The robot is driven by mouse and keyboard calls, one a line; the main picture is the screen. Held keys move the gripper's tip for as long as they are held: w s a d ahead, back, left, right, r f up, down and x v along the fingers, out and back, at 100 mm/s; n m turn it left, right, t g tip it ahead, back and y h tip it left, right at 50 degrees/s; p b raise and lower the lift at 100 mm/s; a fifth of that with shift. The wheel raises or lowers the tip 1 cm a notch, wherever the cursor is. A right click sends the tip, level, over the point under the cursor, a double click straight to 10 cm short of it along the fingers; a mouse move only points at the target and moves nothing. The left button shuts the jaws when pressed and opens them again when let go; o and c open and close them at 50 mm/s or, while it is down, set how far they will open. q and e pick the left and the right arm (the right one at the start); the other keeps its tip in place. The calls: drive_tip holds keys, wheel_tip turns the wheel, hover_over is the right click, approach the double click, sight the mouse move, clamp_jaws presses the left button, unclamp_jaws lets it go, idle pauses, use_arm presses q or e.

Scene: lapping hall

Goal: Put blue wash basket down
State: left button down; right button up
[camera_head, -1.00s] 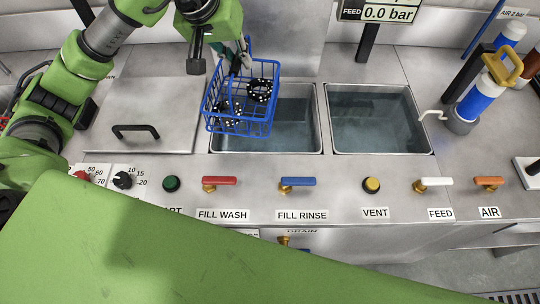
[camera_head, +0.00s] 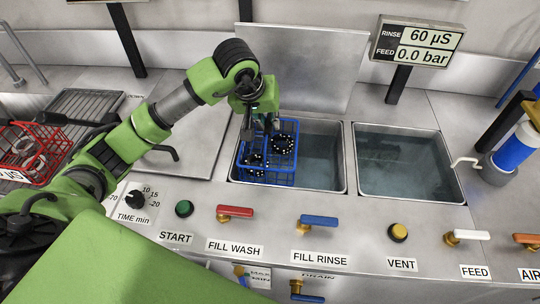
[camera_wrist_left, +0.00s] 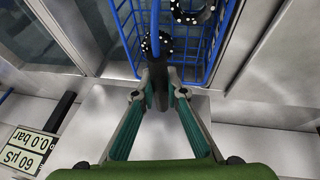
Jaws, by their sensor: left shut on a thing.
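The blue wash basket (camera_head: 268,178) is a wire basket holding black rings with white dots (camera_head: 283,143). It is at the left end of the left basin (camera_head: 320,160), with its lower part below the rim. I cannot tell whether it rests on the basin floor. My left gripper (camera_head: 262,122) is above it, shut on its handle. In the left wrist view the fingers (camera_wrist_left: 157,93) close around the dark grip of the handle, and the blue wires of the basket (camera_wrist_left: 190,72) show beyond. My right gripper is not in view.
The right basin (camera_head: 405,165) is free of baskets. A raised lid (camera_head: 310,70) stands behind the left basin. A red basket (camera_head: 38,150) is at the far left beside a slatted rack (camera_head: 85,110). Valves and knobs line the front, including the red fill wash lever (camera_head: 235,211).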

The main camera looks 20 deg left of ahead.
sight(270, 157)
use_arm(q)
wheel_tip(270, 157, down, 14)
drive_tip(key=shift+f+p, duration=0.1)
drive_tip(key=shift+p, duration=0.5)
drive_tip(key=shift+f, duration=0.1)
drive_tip(key=c, duration=2)
unclamp_jaws()
drive_tip(key=shift+c, duration=0.2)
drive_tip(key=v, duration=1.2)
drive_tip(key=shift+b, duration=0.4)
